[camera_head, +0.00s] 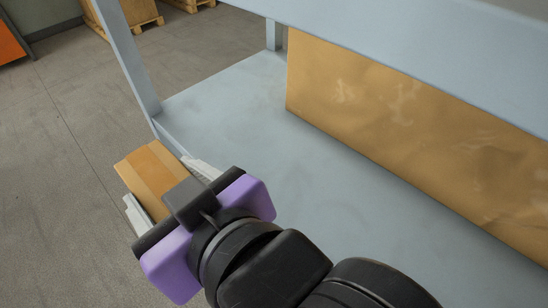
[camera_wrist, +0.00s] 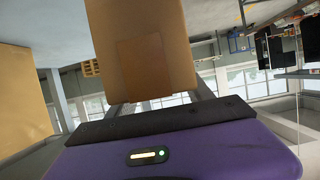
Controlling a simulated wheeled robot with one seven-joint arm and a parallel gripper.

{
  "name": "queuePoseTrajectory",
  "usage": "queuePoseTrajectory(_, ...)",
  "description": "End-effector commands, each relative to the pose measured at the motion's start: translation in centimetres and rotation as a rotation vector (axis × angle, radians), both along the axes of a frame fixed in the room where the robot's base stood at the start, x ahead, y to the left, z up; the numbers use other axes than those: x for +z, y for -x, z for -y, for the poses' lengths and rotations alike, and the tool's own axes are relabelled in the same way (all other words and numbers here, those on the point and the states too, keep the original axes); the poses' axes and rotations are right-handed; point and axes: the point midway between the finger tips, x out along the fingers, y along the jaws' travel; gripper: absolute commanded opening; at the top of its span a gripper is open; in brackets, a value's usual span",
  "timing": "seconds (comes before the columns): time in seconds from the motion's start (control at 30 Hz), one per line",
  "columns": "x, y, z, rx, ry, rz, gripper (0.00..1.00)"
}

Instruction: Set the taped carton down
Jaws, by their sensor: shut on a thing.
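In the head view the carton is at the lower left, by the left edge of a grey-blue shelf (camera_head: 225,105). Whether it touches the shelf or is held above it I cannot tell. In the wrist view the carton (camera_wrist: 146,45) fills the upper middle between the two fingers.
A large brown box (camera_head: 400,130) stands on the shelf at the right. A shelf post (camera_head: 128,55) rises at the left, close beyond the carton. The shelf is bare between post and box. Wooden pallets (camera_head: 140,20) lie on the floor at the back left.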

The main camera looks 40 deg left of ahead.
Motion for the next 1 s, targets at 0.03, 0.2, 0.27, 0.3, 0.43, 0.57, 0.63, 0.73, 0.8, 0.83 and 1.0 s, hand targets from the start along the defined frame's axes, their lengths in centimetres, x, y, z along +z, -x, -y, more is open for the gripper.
queuePoseTrajectory(0.03,0.3,-1.5,0.1,-0.008,0.0,-0.003,0.0)
queuePoseTrajectory(0.2,0.3,-5.2,0.4,-0.008,0.0,-0.004,0.0)
queuePoseTrajectory(0.27,0.3,-6.5,0.5,-0.006,0.0,-0.004,0.0)
queuePoseTrajectory(0.3,0.4,-7.4,0.6,-0.007,0.0,-0.004,0.0)
queuePoseTrajectory(0.43,0.4,-10.4,0.8,-0.006,-0.001,-0.004,0.0)
queuePoseTrajectory(0.57,0.4,-13.2,1.0,-0.005,-0.001,-0.003,0.0)
queuePoseTrajectory(0.63,0.4,-14.6,1.2,-0.006,-0.002,-0.003,0.0)
queuePoseTrajectory(0.73,0.3,-16.5,1.3,-0.004,-0.001,-0.004,0.0)
queuePoseTrajectory(0.8,-0.8,-16.6,1.3,-0.001,0.0,-0.007,0.0)
queuePoseTrajectory(0.83,-1.2,-16.6,1.3,0.0,0.0,-0.006,0.0)
queuePoseTrajectory(1.0,-2.7,-16.6,1.3,-0.002,-0.002,-0.002,0.0)
